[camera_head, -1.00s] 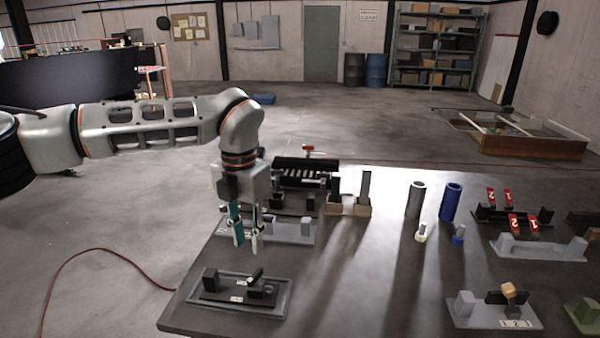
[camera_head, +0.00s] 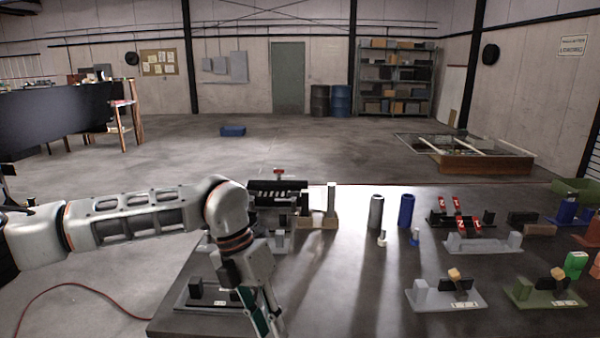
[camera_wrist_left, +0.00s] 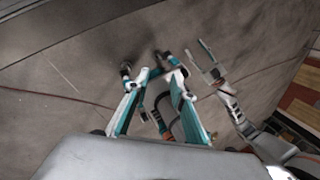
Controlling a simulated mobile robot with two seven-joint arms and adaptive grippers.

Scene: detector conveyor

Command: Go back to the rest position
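My left gripper (camera_head: 262,320) hangs over the near left part of the table, close to the bottom edge of the head view. In the left wrist view its two teal and grey fingers (camera_wrist_left: 149,66) stand apart with nothing between them. A concrete-like floor shows beyond them. A grey forked, arm-like shape lies right of the fingers in that view; I cannot tell its state. My right gripper is not seen in the head view.
The dark table (camera_head: 345,290) holds a grey fixture tray (camera_head: 188,309) beside my left gripper, a grey tube (camera_head: 375,213), a blue tube (camera_head: 406,210) and several fixtures on the right. A red cable (camera_head: 70,286) lies on the floor left.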

